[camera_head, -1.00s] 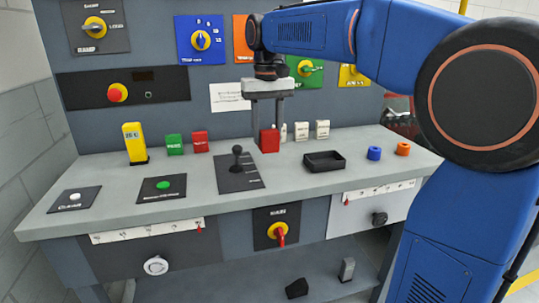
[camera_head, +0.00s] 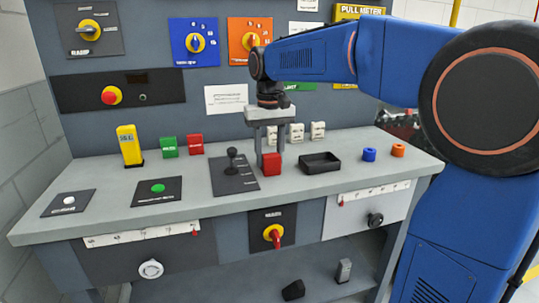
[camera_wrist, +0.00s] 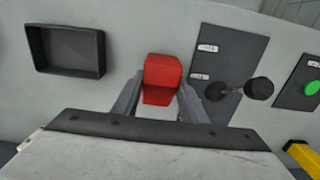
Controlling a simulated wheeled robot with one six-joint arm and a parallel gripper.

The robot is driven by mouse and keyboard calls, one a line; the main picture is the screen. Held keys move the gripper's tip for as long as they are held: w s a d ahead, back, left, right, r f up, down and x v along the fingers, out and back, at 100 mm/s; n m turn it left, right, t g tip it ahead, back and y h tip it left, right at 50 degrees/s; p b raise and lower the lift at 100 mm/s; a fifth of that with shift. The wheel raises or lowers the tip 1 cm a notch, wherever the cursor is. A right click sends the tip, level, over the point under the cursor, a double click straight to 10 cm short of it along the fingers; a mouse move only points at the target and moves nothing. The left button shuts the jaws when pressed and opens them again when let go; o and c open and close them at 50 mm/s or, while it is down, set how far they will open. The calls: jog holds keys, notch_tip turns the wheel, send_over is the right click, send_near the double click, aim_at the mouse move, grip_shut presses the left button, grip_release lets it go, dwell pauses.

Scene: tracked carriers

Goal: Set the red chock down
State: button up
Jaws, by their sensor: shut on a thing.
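The red chock (camera_head: 272,163) is a small red block between the fingers of my gripper (camera_head: 266,155), just at or slightly above the grey bench top (camera_head: 215,210). In the wrist view the red chock (camera_wrist: 162,75) sits between the two grey fingertips of my gripper (camera_wrist: 160,100), which are shut on it. I cannot tell whether its underside touches the bench. It is between the joystick plate and the black tray.
The black joystick (camera_head: 233,155) stands close on the left, and the black tray (camera_head: 320,163) on the right. Several white blocks (camera_head: 297,132) stand behind. Bare bench lies in front.

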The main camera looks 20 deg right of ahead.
jog(key=o, duration=1.3)
notch_tip(320, 180, up, 12)
jog(key=shift+r, duration=0.15)
